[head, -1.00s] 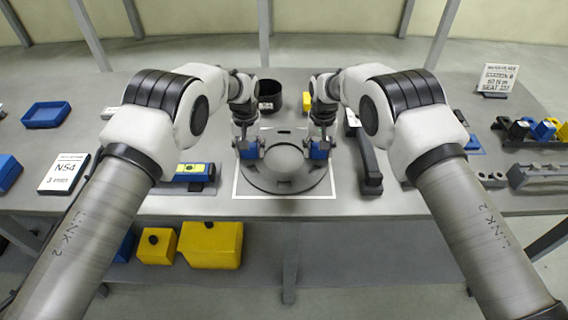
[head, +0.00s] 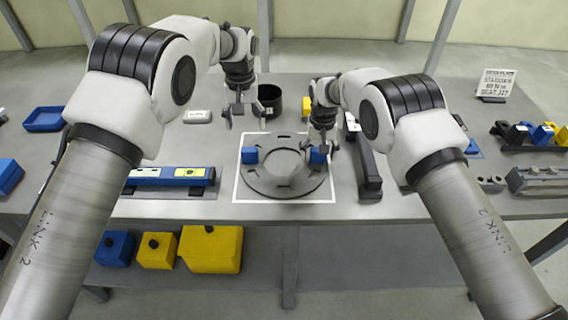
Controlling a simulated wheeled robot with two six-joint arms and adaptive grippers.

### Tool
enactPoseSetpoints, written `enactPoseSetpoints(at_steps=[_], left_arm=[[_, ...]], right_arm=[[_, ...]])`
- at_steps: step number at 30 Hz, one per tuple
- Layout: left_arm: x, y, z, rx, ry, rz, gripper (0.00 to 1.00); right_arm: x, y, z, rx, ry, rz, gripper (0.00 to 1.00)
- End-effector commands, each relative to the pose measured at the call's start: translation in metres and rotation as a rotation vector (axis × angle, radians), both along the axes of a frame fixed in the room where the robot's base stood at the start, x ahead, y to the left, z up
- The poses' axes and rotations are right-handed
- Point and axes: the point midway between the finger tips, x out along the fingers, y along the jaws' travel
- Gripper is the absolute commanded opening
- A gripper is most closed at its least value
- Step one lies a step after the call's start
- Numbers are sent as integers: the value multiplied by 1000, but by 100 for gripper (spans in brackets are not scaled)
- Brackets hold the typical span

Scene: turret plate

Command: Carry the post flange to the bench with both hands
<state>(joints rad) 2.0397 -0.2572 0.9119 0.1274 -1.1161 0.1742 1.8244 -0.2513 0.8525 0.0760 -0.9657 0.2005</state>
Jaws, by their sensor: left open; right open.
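A black cup (head: 269,97) stands behind the flange. A dark bar-shaped tool (head: 367,165) lies close to its right. A blue level (head: 172,176) lies to the left, a blue tray (head: 44,119) farther left. Yellow and blue weights (head: 210,249) sit on the shelf below.

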Motion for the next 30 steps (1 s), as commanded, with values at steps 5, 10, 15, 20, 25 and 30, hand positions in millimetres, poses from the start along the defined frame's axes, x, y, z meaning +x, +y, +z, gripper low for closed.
enactPoseSetpoints(at_steps=[5,10,15,20,25,30], left_arm=[[0,0,3,0,0,0,75],[0,0,3,0,0,0,75],[0,0,2,0,0,0,75],[0,0,2,0,0,0,75],[0,0,2,0,0,0,75],[0,0,5,-1,0,0,75]], right_arm=[[0,0,21,-1,-2,0,75],[0,0,65,0,-5,0,75],[-1,0,103,0,-4,1,75],[-1,0,120,0,-2,0,75],[-1,0,121,0,-2,0,75],[-1,0,123,0,-2,0,75]])
